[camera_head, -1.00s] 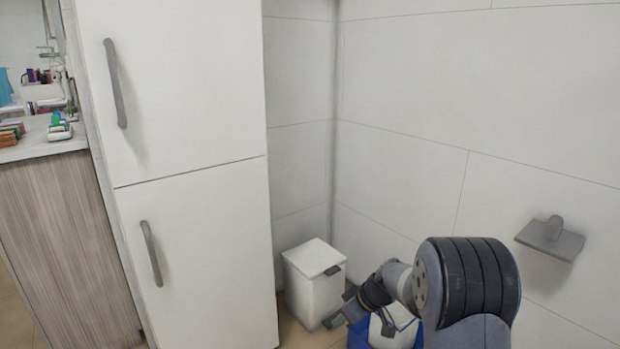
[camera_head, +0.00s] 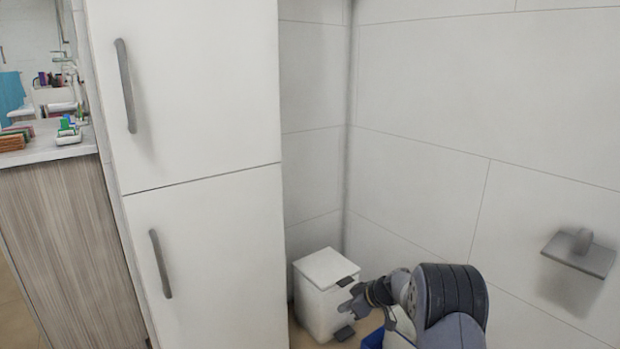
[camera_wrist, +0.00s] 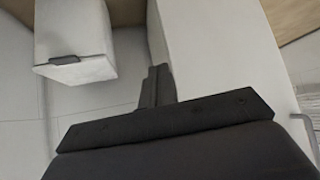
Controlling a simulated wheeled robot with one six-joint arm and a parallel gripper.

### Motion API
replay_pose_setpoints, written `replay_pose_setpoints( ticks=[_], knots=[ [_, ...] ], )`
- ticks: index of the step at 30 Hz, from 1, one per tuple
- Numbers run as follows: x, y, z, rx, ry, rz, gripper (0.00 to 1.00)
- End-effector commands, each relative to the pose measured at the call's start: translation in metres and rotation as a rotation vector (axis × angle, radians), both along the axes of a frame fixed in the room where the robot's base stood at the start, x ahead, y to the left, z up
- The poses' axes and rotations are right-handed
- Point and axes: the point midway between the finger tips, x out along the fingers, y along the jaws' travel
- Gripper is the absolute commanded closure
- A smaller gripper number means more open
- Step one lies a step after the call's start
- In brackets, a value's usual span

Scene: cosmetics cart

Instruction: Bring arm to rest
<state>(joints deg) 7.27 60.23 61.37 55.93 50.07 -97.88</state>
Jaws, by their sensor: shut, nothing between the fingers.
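My arm is folded low at the bottom right of the head view. My gripper (camera_head: 348,301) points left, in front of the white lidded bin (camera_head: 318,300). In the wrist view my gripper (camera_wrist: 158,78) shows as dark fingers together, with nothing between them. The bin also shows in the wrist view (camera_wrist: 75,35), apart from the fingers there. In the head view the gripper overlaps the bin's right side; I cannot tell how close they are.
A tall white cabinet (camera_head: 205,120) stands left of the bin. A wooden counter (camera_head: 55,230) is at far left. A grey wall holder (camera_head: 578,253) is on the right wall. A blue object (camera_head: 373,340) is partly hidden under my arm.

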Motion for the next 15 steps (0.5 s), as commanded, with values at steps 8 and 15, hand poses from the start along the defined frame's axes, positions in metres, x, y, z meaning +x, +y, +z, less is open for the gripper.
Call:
replay_pose_setpoints(
  ticks=[8,15],
  knots=[
    [0.0086,-0.0039,-0.0069,0.011,-0.025,-0.004,1.00],
    [0.0089,-0.0038,-0.0069,0.012,-0.025,-0.004,1.00]
  ],
)
